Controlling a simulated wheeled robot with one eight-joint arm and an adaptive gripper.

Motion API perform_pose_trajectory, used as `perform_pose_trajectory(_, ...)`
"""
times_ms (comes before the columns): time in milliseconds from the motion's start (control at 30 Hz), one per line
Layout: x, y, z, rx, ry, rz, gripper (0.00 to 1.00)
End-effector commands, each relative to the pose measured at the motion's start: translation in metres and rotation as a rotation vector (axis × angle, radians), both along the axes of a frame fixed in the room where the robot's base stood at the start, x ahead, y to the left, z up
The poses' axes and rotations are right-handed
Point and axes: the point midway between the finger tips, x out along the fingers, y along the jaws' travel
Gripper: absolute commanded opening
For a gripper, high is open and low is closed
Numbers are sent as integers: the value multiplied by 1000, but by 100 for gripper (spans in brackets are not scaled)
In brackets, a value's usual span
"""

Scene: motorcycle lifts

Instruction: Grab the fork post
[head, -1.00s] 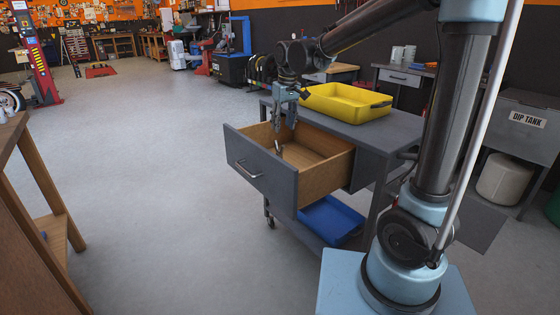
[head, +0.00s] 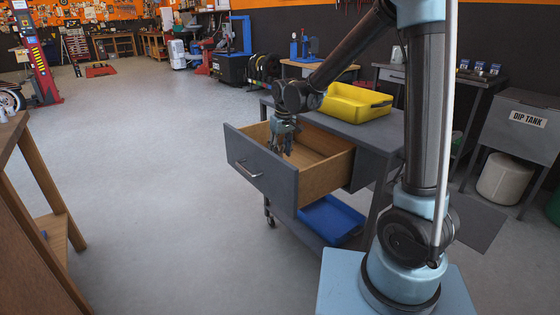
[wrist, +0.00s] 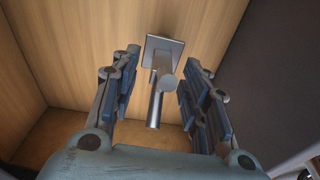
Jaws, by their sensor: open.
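The fork post (wrist: 164,90) is a grey metal post with a round end and a square plate, in the wrist view inside a wooden drawer. My gripper (wrist: 161,68) is open, with one finger on each side of the post and a visible gap to it. In the head view, my gripper (head: 281,145) points down into the open drawer (head: 318,170) of a grey cart. The post cannot be made out there behind my gripper.
A yellow tray (head: 352,103) sits on the cart top (head: 376,132), close to my arm. A blue tray (head: 331,219) lies on the cart's lower shelf. The drawer's walls surround my gripper. A wooden bench (head: 40,190) stands at left, with open floor between.

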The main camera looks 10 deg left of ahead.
Motion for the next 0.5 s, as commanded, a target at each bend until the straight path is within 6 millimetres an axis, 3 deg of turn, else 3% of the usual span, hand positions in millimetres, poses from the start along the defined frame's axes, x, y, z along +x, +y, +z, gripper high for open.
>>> perform_pose_trajectory(200, 2, 2, -20, 0, 0, 0, 42)
perform_pose_trajectory(467, 2, 3, -22, 0, 0, 0, 42)
perform_pose_trajectory(500, 2, 3, -21, 0, 0, 1, 37)
